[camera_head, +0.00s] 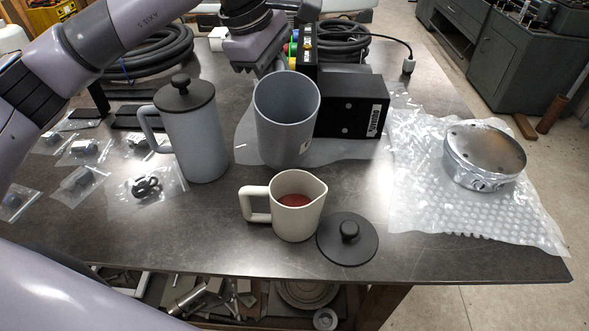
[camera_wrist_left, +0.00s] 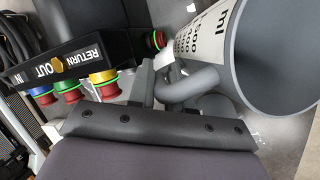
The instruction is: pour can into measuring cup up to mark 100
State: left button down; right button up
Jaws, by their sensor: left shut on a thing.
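The grey measuring cup (camera_head: 287,140) stands mid-table in the head view, its wide mouth facing up towards me. In the left wrist view the measuring cup (camera_wrist_left: 262,70) shows a pale ml scale and a thick grey handle (camera_wrist_left: 188,88). My left gripper (camera_wrist_left: 150,92) is shut on this handle; the cup hides its fingertips in the head view. I cannot tell whether the cup's base touches the table. A cream spouted jug (camera_head: 298,225) with red contents stands in front. A grey lidded can (camera_head: 195,135) with a handle stands upright to the left. My right gripper is not in view.
A loose dark lid (camera_head: 347,248) lies right of the jug. A black box (camera_head: 352,112) with coloured fittings stands behind the cup. A round metal part (camera_head: 484,160) lies on bubble wrap (camera_head: 420,215) at right. Small bagged parts (camera_head: 80,180) lie at left.

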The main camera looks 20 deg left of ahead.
pick_arm(q)
jog(key=shift+w+a+r+g+h+p, duration=0.1)
jog(key=shift+w+r+g+h+p, duration=0.2)
jog(key=shift+r+p, duration=0.8)
jog(key=shift+w+a+r+g+h+p, duration=0.15)
jog(key=shift+r+g+p, duration=0.2)
jog(key=shift+r+p, duration=0.65)
jog(key=shift+w+a+r+g+h+p, duration=0.1)
jog(key=shift+w+r+g+p, duration=0.2)
jog(key=shift+r+p, duration=0.8)
jog(key=shift+f+n+g, duration=0.25)
jog(key=shift+f+n, duration=0.05)
jog(key=shift+f, duration=0.2)
jog(key=shift+w+a+r+g+h, duration=0.1)
jog(key=shift+w+r+g+h, duration=0.15)
jog(key=shift+g+h, duration=0.3)
jog(key=shift+r, duration=0.1)
notch_tip(320, 180, up, 5)
jog(key=shift+f, duration=0.1)
jog(key=shift+s, duration=0.1)
